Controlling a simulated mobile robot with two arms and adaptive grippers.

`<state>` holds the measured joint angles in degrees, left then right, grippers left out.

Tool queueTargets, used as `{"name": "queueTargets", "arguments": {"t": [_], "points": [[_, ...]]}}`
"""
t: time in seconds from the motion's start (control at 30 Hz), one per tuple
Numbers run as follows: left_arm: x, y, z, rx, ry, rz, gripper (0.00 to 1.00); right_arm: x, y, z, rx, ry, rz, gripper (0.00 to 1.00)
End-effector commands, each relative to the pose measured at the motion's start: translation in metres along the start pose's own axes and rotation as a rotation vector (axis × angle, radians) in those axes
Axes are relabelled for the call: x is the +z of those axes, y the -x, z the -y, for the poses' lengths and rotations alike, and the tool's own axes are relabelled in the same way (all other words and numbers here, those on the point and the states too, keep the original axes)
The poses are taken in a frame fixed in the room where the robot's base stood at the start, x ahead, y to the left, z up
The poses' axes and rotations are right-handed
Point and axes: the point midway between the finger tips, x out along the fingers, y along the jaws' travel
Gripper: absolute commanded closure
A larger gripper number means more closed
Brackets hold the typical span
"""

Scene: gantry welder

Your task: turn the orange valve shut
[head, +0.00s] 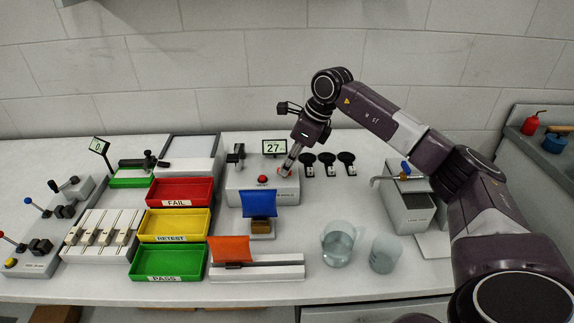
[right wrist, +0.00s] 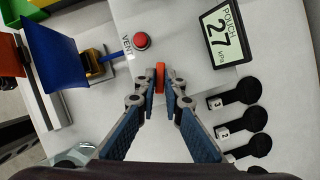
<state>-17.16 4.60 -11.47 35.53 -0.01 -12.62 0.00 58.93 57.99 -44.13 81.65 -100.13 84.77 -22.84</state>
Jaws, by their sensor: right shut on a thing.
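The orange valve (right wrist: 160,77) shows edge-on between my fingertips in the right wrist view, on the pale top of a grey box (head: 235,196). My right gripper (right wrist: 161,84) is shut on it, one finger on each side. In the head view my right gripper (head: 288,168) reaches down to the box beside its red button, and it mostly hides the valve. How far the valve is turned cannot be told. A display (head: 274,147) on the box reads 27; in the right wrist view the display (right wrist: 225,36) is labelled POUCH. My left gripper is not in view.
A red button (right wrist: 141,40) marked VENT sits close to the valve. Several black numbered knobs (head: 327,158) stand right of it. A blue panel (head: 259,204) is in front. Red, yellow and green trays (head: 180,191) stand left. Two beakers (head: 338,244) stand at the front.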

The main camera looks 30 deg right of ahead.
Motion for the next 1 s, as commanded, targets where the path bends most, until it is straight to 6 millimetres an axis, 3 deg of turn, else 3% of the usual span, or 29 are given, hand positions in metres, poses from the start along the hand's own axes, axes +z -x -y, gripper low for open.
{"name": "queueTargets", "arguments": {"t": [0.4,1.0], "points": [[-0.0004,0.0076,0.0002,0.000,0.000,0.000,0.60,0.0021,0.0026,0.0044,0.102,0.259,0.003,1.00],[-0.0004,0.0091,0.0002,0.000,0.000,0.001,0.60,0.0018,0.0022,0.0053,0.135,0.343,0.002,1.00]]}}
